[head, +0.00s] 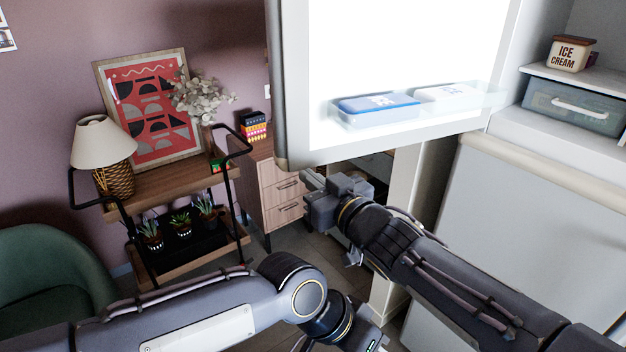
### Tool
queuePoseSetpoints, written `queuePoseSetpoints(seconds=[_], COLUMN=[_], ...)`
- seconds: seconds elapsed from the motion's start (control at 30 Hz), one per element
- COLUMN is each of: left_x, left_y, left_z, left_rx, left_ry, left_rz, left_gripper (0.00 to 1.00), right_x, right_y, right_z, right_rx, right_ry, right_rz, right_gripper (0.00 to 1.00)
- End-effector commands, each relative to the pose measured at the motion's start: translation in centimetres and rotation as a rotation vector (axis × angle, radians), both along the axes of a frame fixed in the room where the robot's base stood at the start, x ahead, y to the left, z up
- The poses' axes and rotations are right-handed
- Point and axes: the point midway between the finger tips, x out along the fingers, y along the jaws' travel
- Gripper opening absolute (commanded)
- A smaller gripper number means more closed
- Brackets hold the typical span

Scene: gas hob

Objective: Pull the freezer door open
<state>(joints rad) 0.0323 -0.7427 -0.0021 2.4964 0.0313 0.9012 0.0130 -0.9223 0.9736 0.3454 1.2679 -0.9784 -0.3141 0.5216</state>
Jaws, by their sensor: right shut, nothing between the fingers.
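The freezer door (400,50) stands wide open at the top of the head view. Its bright white inner face is toward me, with a clear shelf bin along the bottom. The freezer compartment (556,122) is exposed at the right. My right gripper (311,182) is shut and empty, just below the door's lower edge near its free left corner; I cannot tell whether it touches the door. My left gripper (368,340) is low in the view, partly cut off by the bottom edge, and its fingers cannot be made out. The door's handle is hidden.
An ice cream box (571,54) and a clear drawer (572,108) are in the freezer. A lower panel (545,235) stands below it. A wooden cart (165,190) with a lamp, picture and plants is at left, beside a drawer cabinet (281,190). A green chair (50,275) is lower left.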

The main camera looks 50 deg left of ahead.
Motion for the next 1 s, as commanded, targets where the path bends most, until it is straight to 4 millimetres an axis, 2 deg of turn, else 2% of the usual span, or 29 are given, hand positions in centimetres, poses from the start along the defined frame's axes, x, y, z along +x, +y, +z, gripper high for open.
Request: queuePoseSetpoints(seconds=[0.17,0.5,0.6,0.9,1.0], left_x=[0.0,0.0,0.0,0.0,0.0], left_y=[0.0,0.0,0.0,0.0,0.0], left_z=[-0.3,-1.8,-2.0,-2.0,-2.0], left_rx=[0.000,0.000,0.000,0.000,0.000], left_ry=[0.000,0.000,0.000,0.000,0.000], left_rz=[0.000,0.000,0.000,0.000,0.000], left_gripper=[0.36,0.36,0.36,0.36,0.36], right_x=[0.1,-0.2,-0.3,-0.3,0.3], right_y=[-0.7,-6.1,-7.2,-7.8,-8.4], right_z=[0.0,-0.1,0.0,0.0,0.1], right_rx=[0.001,0.001,0.001,0.000,-0.006], right_ry=[0.000,0.000,0.000,0.000,-0.001], right_rz=[-0.001,-0.002,-0.001,0.000,-0.018], right_gripper=[0.00,0.00,0.00,0.00,0.00])
